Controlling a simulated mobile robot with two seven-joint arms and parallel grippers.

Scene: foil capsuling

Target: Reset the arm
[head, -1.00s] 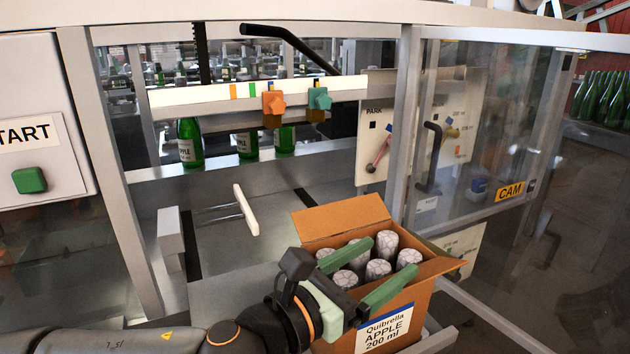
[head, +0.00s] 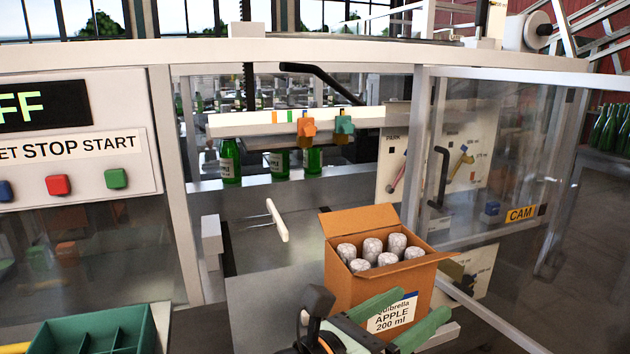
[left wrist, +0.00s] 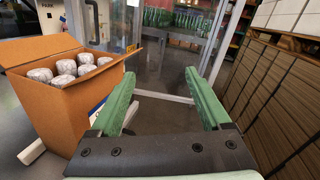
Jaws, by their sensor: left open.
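My left gripper (head: 400,318) is open, with green fingers apart and nothing between them. In the head view it is low in the picture, in front of the cardboard box (head: 345,285). The box is open and holds several foil-topped bottles (head: 372,247); its label reads "Quibrella APPLE 200 ml", partly covered by a finger. In the left wrist view the gripper (left wrist: 165,92) points past the right side of the box (left wrist: 45,115), apart from it. My right gripper is not in view.
A machine frame (head: 178,190) with a control panel (head: 75,140) stands at left. A glass door (head: 500,170) marked CAM is at right. A green divided tray (head: 95,335) is at lower left. Stacked brown cartons (left wrist: 270,95) stand right in the left wrist view.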

